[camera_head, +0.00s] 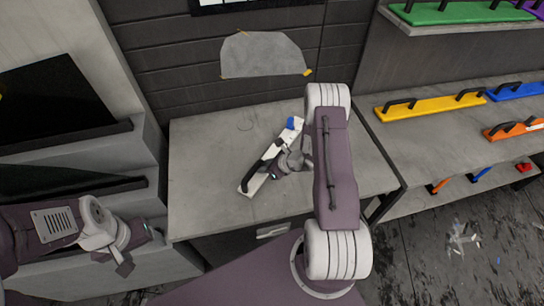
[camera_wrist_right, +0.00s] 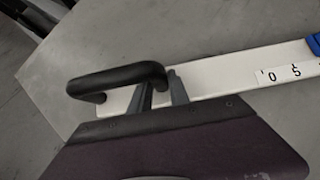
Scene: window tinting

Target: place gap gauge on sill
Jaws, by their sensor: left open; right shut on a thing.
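The gap gauge is a white bar (camera_head: 255,184) with a black handle and a blue piece at its far end, over the grey worktable. My right gripper (camera_head: 279,166) is shut on its black handle. The right wrist view shows the handle (camera_wrist_right: 118,77) against the fingers (camera_wrist_right: 162,92), and a number label on the bar (camera_wrist_right: 225,80). I cannot tell whether the bar touches the tabletop. My left gripper (camera_head: 140,248) is open and empty at lower left. Dark ledges (camera_head: 75,136) run below the dark panes at left, one above the other; they look like sills.
The worktable (camera_head: 205,205) is mostly bare around the gauge. A grey sheet (camera_head: 262,55) is taped to the back wall. Shelves at right hold a yellow handled bar (camera_head: 430,105), a green one (camera_head: 455,12) and other coloured tools. Scraps (camera_head: 465,238) lie on the floor.

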